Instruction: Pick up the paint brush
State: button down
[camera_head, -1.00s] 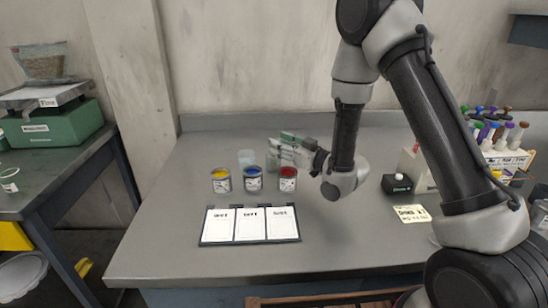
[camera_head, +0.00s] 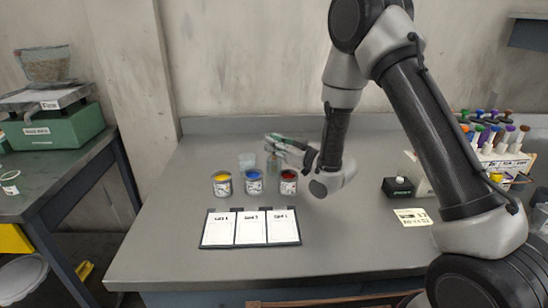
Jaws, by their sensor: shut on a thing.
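My gripper (camera_head: 273,144) reaches left over the back of the grey table, behind the paint cans. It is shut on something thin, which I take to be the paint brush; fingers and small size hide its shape. Just below the fingertips a small upright greenish-brown thing (camera_head: 272,165) stands between the blue and red cans; I cannot tell whether it is a jar or part of the brush. A clear cup (camera_head: 246,160) stands to its left.
Yellow (camera_head: 222,184), blue (camera_head: 254,183) and red (camera_head: 288,182) paint cans stand in a row before the gripper. A board with three white cards (camera_head: 250,228) lies in front. A black box (camera_head: 397,187) and a marker rack (camera_head: 490,165) stand right.

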notch_tip(320, 180, up, 10)
dwell(0.6)
dwell(1.6)
